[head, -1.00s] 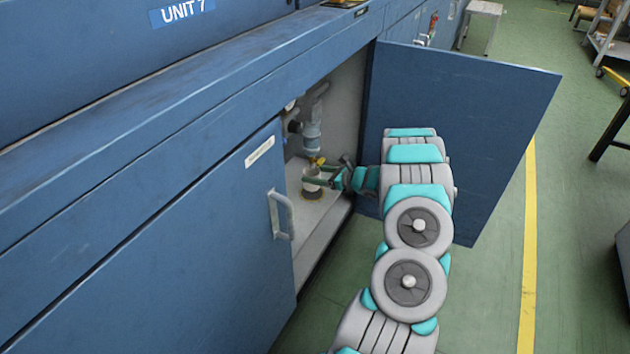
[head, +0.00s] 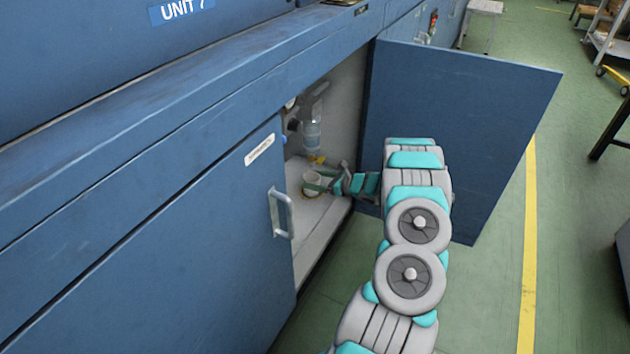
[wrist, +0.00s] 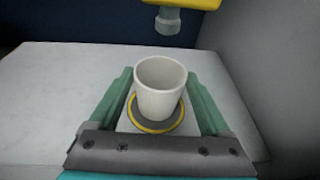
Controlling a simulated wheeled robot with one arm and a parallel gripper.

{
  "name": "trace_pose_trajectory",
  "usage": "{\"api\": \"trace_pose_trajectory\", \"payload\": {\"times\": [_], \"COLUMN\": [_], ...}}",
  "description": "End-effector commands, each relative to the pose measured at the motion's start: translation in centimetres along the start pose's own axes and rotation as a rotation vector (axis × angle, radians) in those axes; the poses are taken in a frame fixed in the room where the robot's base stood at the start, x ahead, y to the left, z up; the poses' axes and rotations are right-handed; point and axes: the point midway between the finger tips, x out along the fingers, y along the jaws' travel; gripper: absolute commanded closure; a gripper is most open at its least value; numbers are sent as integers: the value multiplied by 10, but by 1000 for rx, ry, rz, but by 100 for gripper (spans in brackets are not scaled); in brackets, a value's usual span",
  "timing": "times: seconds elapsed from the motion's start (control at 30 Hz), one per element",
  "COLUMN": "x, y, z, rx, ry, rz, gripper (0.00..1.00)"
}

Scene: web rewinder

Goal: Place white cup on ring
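The white cup (wrist: 158,95) is upright between the two green fingers of my gripper (wrist: 158,80), which appear to touch its sides near the tips. It also shows inside the open cabinet in the head view (head: 311,178). Below it in the wrist view is the ring (wrist: 153,131), a yellow band around a grey disc on the cabinet floor. The cup's base lies within the ring's outline; whether it touches the disc I cannot tell. In the head view the cup and gripper largely hide the ring.
A clear cylinder (head: 312,136) with a yellow part (head: 317,160) below it hangs close above and behind the cup. The open blue door (head: 490,130) stands right of the cabinet. The closed door (head: 190,230) is on the left. The pale cabinet floor (wrist: 55,100) is otherwise clear.

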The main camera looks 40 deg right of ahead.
Motion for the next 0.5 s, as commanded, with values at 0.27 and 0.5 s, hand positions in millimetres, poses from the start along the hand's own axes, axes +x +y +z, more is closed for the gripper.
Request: {"api": "trace_pose_trajectory", "payload": {"times": [0.27,0.5], "x": [0,-2], "y": [0,0], "z": [0,4], "rx": [0,0], "ry": [0,0], "rz": [0,-1], "gripper": [0,0]}}
